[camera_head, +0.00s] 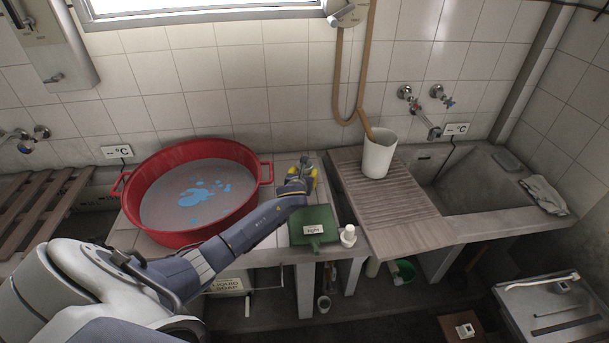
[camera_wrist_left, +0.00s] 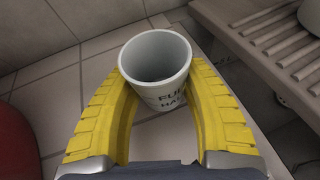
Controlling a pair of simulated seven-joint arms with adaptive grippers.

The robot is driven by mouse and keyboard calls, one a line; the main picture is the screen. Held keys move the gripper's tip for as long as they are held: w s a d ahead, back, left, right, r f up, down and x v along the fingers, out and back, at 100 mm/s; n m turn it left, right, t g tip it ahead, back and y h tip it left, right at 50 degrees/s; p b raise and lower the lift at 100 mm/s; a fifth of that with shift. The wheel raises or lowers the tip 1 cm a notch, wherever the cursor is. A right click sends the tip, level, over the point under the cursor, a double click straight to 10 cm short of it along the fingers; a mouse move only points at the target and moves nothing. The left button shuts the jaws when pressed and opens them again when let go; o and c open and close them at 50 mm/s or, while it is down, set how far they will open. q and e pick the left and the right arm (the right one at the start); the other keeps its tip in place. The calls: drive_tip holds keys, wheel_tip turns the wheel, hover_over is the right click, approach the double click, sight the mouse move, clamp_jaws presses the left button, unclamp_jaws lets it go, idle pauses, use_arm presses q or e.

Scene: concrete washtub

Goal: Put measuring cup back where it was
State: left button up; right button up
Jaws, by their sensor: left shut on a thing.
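The measuring cup (camera_wrist_left: 158,97) is a pale grey-white cup with dark lettering on its side, seen in the left wrist view. It stands roughly upright between the two yellow fingers of my left gripper (camera_head: 300,178), which is shut on it. Its inside looks empty. In the head view the gripper is over the tiled ledge between the red basin and the wooden washboard, and the cup is mostly hidden there. I cannot tell whether the cup's base touches the tiles. My right gripper is not in view.
A red basin (camera_head: 127,202) with water and blue patches stands left. A green labelled board (camera_head: 314,213) and a small white bottle (camera_head: 348,236) lie near the front edge. A ridged wooden washboard (camera_head: 405,215) with a tall white container (camera_head: 379,155) is right, beside the concrete sink (camera_head: 470,190).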

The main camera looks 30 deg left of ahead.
use_arm(q)
drive_tip(key=shift+f, duration=0.25)
drive_tip(key=o, duration=1.2)
drive_tip(key=shift+r, duration=0.1)
drive_tip(key=v, duration=1.2)
